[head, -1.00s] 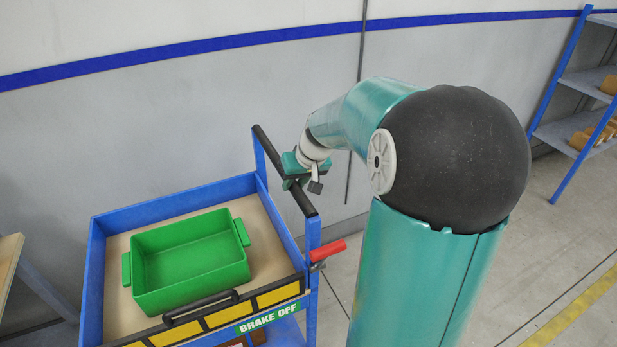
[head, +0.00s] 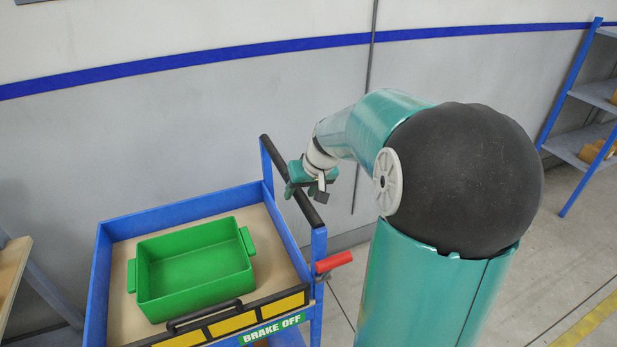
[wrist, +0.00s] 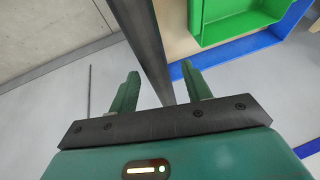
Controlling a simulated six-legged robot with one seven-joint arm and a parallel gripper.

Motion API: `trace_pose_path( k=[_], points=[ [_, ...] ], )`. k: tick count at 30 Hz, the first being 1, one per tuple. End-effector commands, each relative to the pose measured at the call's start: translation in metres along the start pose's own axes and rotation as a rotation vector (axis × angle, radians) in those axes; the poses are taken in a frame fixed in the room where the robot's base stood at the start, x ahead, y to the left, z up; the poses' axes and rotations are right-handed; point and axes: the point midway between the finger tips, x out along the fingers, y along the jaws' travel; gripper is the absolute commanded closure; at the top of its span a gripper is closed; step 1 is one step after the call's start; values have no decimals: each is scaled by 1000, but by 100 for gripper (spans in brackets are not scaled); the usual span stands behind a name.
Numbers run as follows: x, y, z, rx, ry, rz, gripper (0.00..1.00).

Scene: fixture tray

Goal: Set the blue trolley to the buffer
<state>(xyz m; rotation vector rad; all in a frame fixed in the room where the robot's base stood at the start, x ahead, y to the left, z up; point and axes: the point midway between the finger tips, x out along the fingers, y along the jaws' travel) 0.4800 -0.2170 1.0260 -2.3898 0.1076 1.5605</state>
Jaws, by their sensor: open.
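The blue trolley (head: 103,270) stands at the lower left of the head view, with a green bin (head: 195,272) on its top tray. Its front carries a "BRAKE OFF" label (head: 272,329), and a red lever (head: 334,262) sticks out at its right corner. Its black handle bar (head: 279,160) runs along the right side. My gripper (head: 312,190) is at the handle bar. In the wrist view my gripper (wrist: 160,80) is open, and the dark bar (wrist: 140,35) passes between the fingers in the picture. I cannot tell whether they touch it.
A grey wall with a blue stripe (head: 200,62) stands behind the trolley. A blue-framed shelf (head: 580,150) with boxes is at the right, and a wooden-topped table (head: 12,265) is at the left edge. Grey floor (head: 545,290) with a yellow line is open at the right.

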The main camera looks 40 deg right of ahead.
Motion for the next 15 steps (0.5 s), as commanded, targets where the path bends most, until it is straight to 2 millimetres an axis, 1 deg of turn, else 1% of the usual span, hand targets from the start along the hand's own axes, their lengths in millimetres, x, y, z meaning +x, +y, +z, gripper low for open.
trace_pose_path(
  k=[5,12,15],
  points=[
    [-32,0,-1,-1,4,4,51],
    [-86,-1,-1,-1,4,2,51],
    [-106,-1,-1,-1,4,0,51]
  ],
)
